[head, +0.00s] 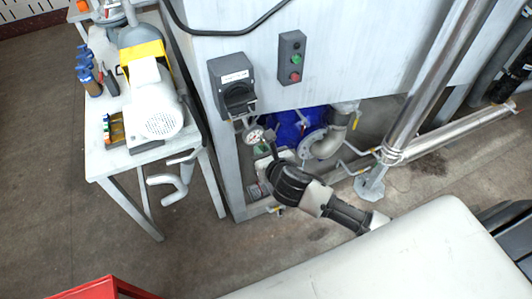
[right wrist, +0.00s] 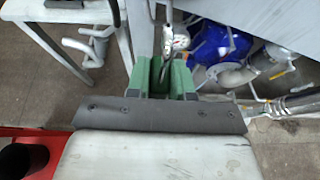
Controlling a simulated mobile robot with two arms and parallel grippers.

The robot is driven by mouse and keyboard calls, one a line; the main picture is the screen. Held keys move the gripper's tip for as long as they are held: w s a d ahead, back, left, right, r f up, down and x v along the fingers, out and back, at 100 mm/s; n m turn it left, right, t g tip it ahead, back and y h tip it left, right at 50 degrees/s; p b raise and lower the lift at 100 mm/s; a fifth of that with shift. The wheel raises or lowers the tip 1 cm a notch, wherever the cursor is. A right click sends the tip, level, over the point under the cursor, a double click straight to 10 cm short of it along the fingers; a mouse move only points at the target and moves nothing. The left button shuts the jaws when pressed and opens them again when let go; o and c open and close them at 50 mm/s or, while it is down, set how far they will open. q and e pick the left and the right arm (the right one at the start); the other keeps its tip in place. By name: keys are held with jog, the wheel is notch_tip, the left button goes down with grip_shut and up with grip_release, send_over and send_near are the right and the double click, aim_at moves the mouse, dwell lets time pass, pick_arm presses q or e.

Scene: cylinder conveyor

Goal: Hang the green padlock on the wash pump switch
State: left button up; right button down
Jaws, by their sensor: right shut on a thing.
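A grey switch box (head: 232,85) with a black rotary knob and a white label is mounted on the metal tank wall in the head view. Its label is too small to read. My right gripper (head: 265,150) is below this switch, apart from it, with the arm coming from the lower right. It is shut on the green padlock, whose green body (right wrist: 183,78) shows at the jaws in the right wrist view. The padlock's shackle is hard to make out there. My left gripper is not in view.
A button box (head: 291,57) with green and red buttons is right of the switch. A round gauge (head: 254,134) and blue pump (head: 296,127) are close to my right gripper. A bench (head: 104,160) with a motor (head: 157,108) stands left. A slanted steel pipe (head: 415,105) is right.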

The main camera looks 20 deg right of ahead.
jog(key=w, duration=0.8)
jog(key=shift+w+a, duration=0.15)
jog(key=shift+w, duration=0.25)
jog(key=shift+p, duration=0.35)
dwell(0.4)
jog(key=shift+w, duration=0.1)
dwell(0.4)
